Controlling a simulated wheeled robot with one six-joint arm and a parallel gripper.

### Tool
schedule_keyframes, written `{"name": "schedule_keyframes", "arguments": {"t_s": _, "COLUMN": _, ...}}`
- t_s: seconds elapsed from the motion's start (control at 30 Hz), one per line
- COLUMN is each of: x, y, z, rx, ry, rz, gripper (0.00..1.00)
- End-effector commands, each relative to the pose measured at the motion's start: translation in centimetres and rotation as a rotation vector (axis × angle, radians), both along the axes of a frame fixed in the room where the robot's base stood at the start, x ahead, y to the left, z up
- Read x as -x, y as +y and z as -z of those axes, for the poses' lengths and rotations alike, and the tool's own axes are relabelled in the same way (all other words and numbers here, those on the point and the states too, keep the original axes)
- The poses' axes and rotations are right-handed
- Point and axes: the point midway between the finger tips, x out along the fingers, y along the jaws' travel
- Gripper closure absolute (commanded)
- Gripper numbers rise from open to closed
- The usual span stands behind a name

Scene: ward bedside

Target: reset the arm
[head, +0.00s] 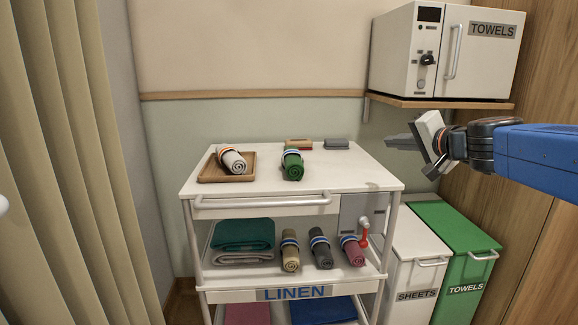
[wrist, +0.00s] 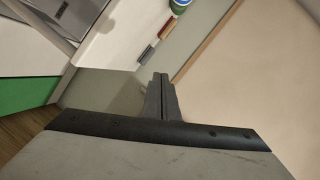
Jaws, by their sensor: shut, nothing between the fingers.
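My gripper (head: 392,142) is held out in the air at the right of the head view, to the right of the linen trolley's top and below the wall shelf. In the wrist view its fingers (wrist: 162,80) are together with nothing between them. My blue arm reaches in from the right edge. The gripper touches nothing that I can see.
The linen trolley (head: 265,201) carries rolled towels, a wooden tray (head: 248,170) and folded linen. A towel cabinet (head: 478,60) stands on the wall shelf (head: 440,102). Sheets (head: 415,245) and towels (head: 455,228) bins stand below my arm. A curtain (head: 70,150) hangs left.

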Motion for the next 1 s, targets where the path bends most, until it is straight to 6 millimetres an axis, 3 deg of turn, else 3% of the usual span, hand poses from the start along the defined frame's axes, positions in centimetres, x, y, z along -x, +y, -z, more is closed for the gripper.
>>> {"name": "schedule_keyframes", "arguments": {"t_s": 0.1, "x": 4.3, "y": 2.8, "z": 3.6, "rx": 0.117, "ry": 0.067, "rz": -0.1, "gripper": 1.0}}
{"name": "schedule_keyframes", "arguments": {"t_s": 0.2, "x": 7.9, "y": 4.4, "z": 7.1, "rx": 0.219, "ry": 0.134, "rz": -0.177, "gripper": 1.0}}
{"name": "schedule_keyframes", "arguments": {"t_s": 0.4, "x": 15.6, "y": 5.5, "z": 14.4, "rx": 0.431, "ry": 0.283, "rz": -0.306, "gripper": 1.0}}
{"name": "schedule_keyframes", "arguments": {"t_s": 0.57, "x": 21.7, "y": 4.4, "z": 20.0, "rx": 0.61, "ry": 0.41, "rz": -0.377, "gripper": 1.0}}
{"name": "schedule_keyframes", "arguments": {"t_s": 0.73, "x": 27.4, "y": 1.7, "z": 25.0, "rx": 0.794, "ry": 0.539, "rz": -0.418, "gripper": 1.0}}
{"name": "schedule_keyframes", "arguments": {"t_s": 0.83, "x": 29.7, "y": 0.1, "z": 26.9, "rx": 0.878, "ry": 0.595, "rz": -0.426, "gripper": 1.0}}
{"name": "schedule_keyframes", "arguments": {"t_s": 1.0, "x": 31.7, "y": -1.6, "z": 28.4, "rx": 0.954, "ry": 0.647, "rz": -0.425, "gripper": 1.0}}
